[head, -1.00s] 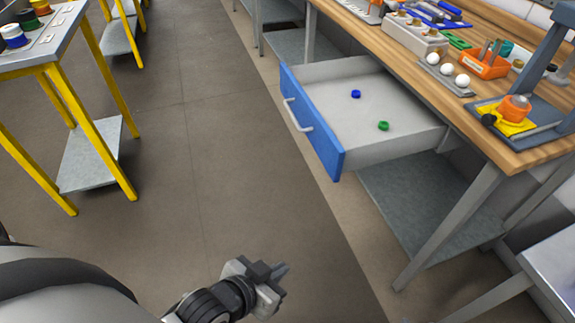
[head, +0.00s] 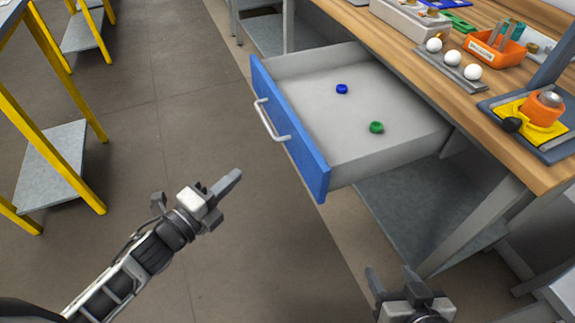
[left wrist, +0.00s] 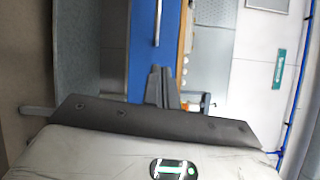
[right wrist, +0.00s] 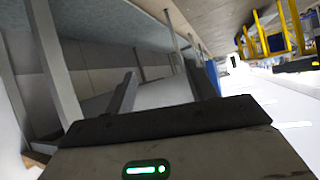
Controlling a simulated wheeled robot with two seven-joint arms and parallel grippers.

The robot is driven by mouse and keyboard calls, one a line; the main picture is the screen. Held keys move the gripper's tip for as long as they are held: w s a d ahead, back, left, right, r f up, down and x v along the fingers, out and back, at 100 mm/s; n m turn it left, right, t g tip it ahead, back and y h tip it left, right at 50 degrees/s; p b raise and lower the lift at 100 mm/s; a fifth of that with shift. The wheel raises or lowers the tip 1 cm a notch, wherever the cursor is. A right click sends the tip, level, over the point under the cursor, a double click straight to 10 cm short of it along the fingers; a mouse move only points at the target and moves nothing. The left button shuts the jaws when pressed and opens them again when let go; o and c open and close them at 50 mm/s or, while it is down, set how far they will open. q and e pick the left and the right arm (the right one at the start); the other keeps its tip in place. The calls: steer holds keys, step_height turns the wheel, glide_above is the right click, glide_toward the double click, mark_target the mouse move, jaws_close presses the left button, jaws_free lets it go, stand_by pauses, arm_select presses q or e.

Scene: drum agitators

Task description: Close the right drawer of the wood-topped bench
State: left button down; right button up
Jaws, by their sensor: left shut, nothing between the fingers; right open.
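The drawer (head: 290,130) has a blue front and a pale handle (head: 271,121). It stands pulled out from the wood-topped bench (head: 470,105). Inside lie a small blue ring-like piece (head: 342,89) and a green one (head: 376,127). My left gripper (head: 230,182) is shut and empty, in front of the drawer front and apart from it. In the left wrist view the blue front (left wrist: 143,60) shows beyond the fingers (left wrist: 162,88). My right gripper (head: 393,280) is open and empty, low, near the bench's front leg. Its spread fingers (right wrist: 160,90) show in the right wrist view.
The bench top holds an orange bin (head: 495,52), a holder with white balls (head: 453,68) and a yellow-and-orange item (head: 535,115). A grey lower shelf (head: 420,215) lies beneath the drawer. A yellow-legged table (head: 50,165) stands left. The floor between is clear.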

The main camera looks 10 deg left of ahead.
arm_select(q)
steer(key=w+m+g+h+b, duration=0.1)
steer(key=w+m+h, duration=0.15)
steer(key=m, duration=0.55)
steer(key=m+g+h, duration=0.5)
steer(key=m, duration=0.9)
glide_toward(300, 155)
steer(key=x, duration=0.7)
steer(key=shift+s+r, duration=0.15)
